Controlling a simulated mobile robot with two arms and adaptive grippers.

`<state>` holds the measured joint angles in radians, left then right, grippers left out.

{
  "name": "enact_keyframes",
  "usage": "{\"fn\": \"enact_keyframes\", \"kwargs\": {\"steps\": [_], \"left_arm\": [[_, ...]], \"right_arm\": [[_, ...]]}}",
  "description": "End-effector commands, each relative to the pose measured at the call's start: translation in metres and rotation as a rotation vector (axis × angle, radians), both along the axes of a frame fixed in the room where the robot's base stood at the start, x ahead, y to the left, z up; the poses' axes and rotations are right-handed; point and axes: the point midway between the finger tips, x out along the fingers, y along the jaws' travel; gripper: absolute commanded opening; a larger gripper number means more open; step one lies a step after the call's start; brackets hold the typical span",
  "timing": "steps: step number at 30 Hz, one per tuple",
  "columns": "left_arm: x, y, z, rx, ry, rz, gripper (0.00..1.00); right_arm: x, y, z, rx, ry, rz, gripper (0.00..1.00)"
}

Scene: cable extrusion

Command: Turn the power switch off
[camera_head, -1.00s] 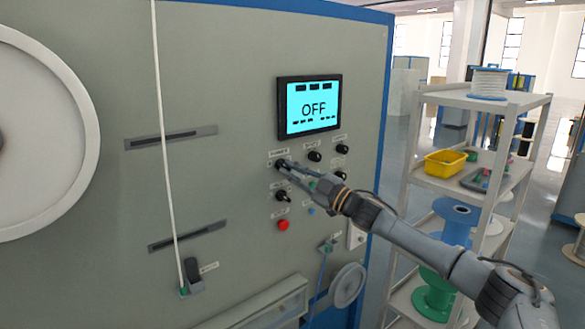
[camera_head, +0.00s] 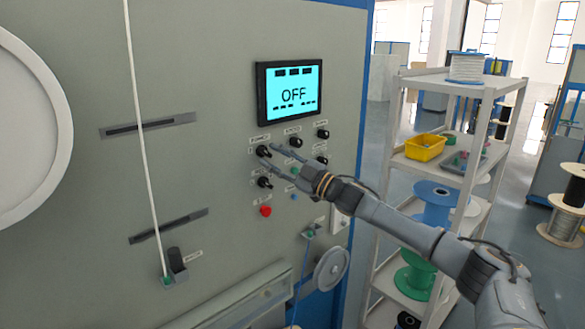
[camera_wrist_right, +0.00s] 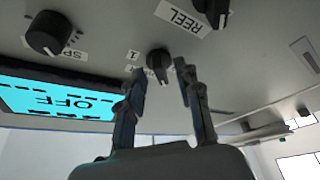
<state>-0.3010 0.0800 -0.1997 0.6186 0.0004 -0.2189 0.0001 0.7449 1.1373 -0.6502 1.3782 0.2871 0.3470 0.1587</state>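The power switch is a small black rotary knob (camera_head: 264,152) on the grey machine panel, below the left part of the screen. The screen (camera_head: 292,93) reads OFF. My right gripper (camera_head: 267,157) is open in front of the knob, its fingers spread and apart from it. In the right wrist view the knob (camera_wrist_right: 158,62) shows beyond and between the two open fingertips (camera_wrist_right: 160,75), with nothing held. Small position labels sit beside it. My left gripper is not in view.
Several other black knobs (camera_head: 296,142) and a red button (camera_head: 265,211) surround the switch. A knob labelled REEL (camera_wrist_right: 215,10) is near in the wrist view. A shelf cart (camera_head: 395,135) with a yellow bin (camera_head: 425,147) and spools stands at the right.

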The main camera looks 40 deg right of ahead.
Motion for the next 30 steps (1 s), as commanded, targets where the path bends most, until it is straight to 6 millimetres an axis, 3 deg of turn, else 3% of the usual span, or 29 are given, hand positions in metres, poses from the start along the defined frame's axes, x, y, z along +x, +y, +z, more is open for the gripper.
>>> {"fn": "enact_keyframes", "kwargs": {"steps": [15, 30], "left_arm": [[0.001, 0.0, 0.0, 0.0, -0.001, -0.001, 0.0], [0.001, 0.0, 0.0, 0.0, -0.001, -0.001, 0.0]], "right_arm": [[-0.054, -0.021, -0.019, -0.002, 0.006, -0.001, 0.34], [-0.092, -0.036, -0.03, -0.002, 0.005, -0.002, 0.34]]}}
